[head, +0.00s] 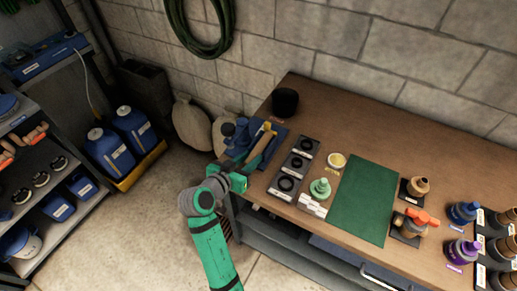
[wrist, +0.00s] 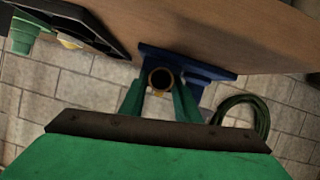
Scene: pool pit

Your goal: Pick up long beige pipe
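The long beige pipe (head: 262,146) lies on a blue holder (head: 242,136) at the left end of the workbench. Its near end points towards my gripper (head: 240,174), which is at the bench's left front edge. In the wrist view the pipe (wrist: 161,79) shows end-on as a dark round opening with a beige rim. It sits between the two green fingertips of my gripper (wrist: 160,94), against the blue holder (wrist: 205,70). The fingers stand apart on either side of the pipe's end, with narrow gaps visible. How far the fingers reach along the pipe is unclear.
The workbench (head: 340,110) also holds a black cup (head: 285,102), black trays (head: 290,178), a green mat (head: 365,200) and several fittings at the right. Blue jugs (head: 132,127) and a shelf (head: 40,170) stand at the left. The floor between is clear.

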